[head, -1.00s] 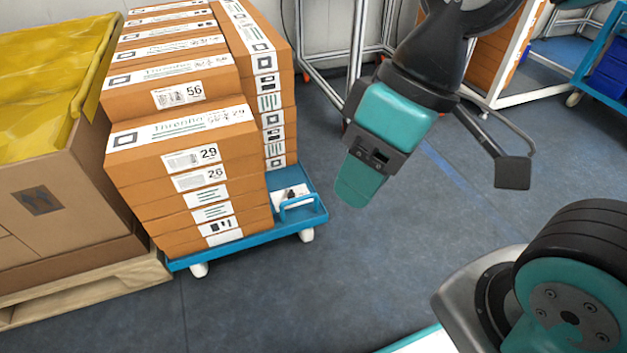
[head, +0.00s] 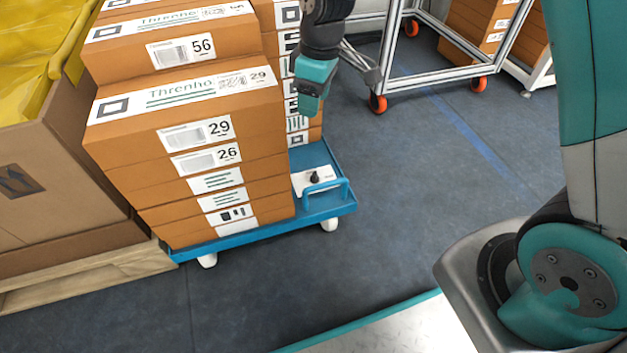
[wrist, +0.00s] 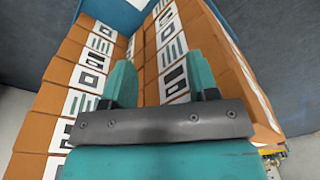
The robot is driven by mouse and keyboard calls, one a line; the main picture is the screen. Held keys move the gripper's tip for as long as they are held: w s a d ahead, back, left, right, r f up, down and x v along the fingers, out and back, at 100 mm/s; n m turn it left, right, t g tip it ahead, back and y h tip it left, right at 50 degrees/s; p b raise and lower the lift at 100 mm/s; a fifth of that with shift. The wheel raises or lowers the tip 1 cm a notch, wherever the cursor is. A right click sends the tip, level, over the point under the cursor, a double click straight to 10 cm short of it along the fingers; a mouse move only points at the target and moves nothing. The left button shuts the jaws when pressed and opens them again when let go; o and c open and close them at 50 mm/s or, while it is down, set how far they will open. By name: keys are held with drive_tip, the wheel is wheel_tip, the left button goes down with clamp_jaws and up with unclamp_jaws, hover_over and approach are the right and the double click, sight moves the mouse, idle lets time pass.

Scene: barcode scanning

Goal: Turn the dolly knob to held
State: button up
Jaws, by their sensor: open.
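The small black dolly knob (head: 314,177) stands on a white plate (head: 326,174) at the right corner of the blue dolly (head: 341,203), beside a blue handle. My gripper (head: 308,112) hangs above and slightly left of the knob in the head view, beside the stacked boxes and clear of the knob. In the wrist view, the two teal fingers of my gripper (wrist: 158,85) are apart with nothing held between them. A light patch (wrist: 138,4) and blue dolly surface (wrist: 112,14) show at the top there. The knob is not distinguishable in the wrist view, and its setting is too small to read.
Orange-brown boxes (head: 190,110) are stacked on the dolly close to my gripper. A carton with yellow wrapping (head: 25,85) stands on a wooden pallet (head: 110,275) at left. A metal frame on orange wheels (head: 400,75) is behind. The floor right of the dolly is clear.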

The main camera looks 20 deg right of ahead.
drive_tip(key=n+h+b, duration=0.1)
drive_tip(key=b, duration=0.1)
approach(315, 173)
drive_tip(key=shift+n, duration=0.3)
wheel_tip(315, 173, down, 9)
drive_tip(key=b, duration=0.9)
drive_tip(key=shift+w+a+f+b, duration=0.15)
drive_tip(key=shift+f+b, duration=0.05)
drive_tip(key=shift+b, duration=0.1)
drive_tip(key=c, duration=0.9)
